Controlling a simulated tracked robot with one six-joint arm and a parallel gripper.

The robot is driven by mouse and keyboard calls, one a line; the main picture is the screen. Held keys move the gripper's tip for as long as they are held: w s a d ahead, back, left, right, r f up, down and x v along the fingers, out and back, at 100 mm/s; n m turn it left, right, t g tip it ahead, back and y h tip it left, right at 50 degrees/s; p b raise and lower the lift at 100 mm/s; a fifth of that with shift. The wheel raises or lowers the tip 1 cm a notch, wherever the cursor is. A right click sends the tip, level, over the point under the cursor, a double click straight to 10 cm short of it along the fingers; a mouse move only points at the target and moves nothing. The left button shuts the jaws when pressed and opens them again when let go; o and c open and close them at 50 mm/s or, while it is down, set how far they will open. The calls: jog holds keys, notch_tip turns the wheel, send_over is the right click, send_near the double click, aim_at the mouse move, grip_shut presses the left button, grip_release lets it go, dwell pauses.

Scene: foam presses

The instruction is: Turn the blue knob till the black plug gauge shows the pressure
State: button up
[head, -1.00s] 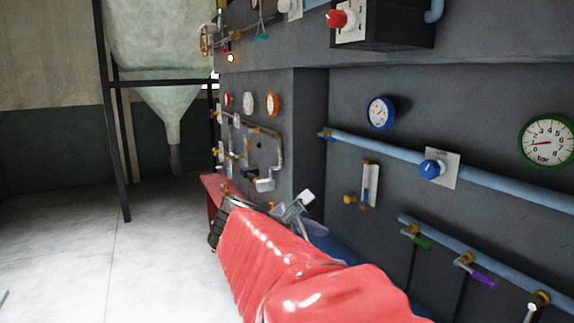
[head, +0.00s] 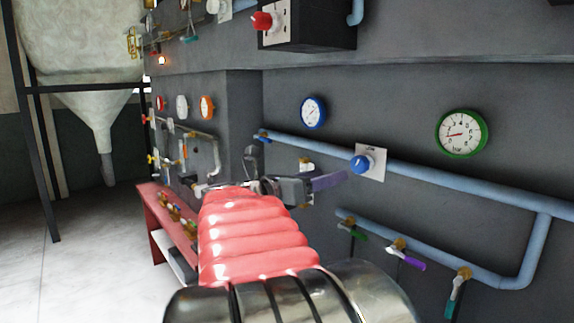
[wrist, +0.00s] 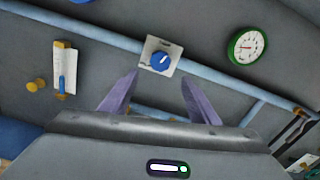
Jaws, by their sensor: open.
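The blue knob (head: 360,164) sits on a white plate (head: 372,160) fixed over a light blue pipe on the dark wall. In the wrist view, the knob (wrist: 161,62) appears just beyond the fingertips, between them sideways. My gripper (wrist: 158,78) is open and empty, with purple fingers apart. In the head view, my gripper (head: 330,182) is left of the knob and slightly lower; no contact shows. A green-rimmed gauge (head: 462,133) is right of the knob, its needle pointing left. A blue-rimmed gauge (head: 313,112) is up left. I cannot make out a black gauge.
The light blue pipe (head: 430,175) runs along the wall. Handles in green (head: 353,232), purple (head: 405,257) and teal (head: 454,295) hang from a lower pipe. A box with a red knob (head: 264,22) juts out above. A red bench (head: 165,215) stands left.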

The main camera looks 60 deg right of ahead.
aim_at(356, 167)
jog(key=x, duration=1.3)
jog(key=shift+s+d, duration=0.2)
jog(key=shift+d, duration=0.1)
jog(key=shift+c, duration=0.2)
jog(key=c, duration=1)
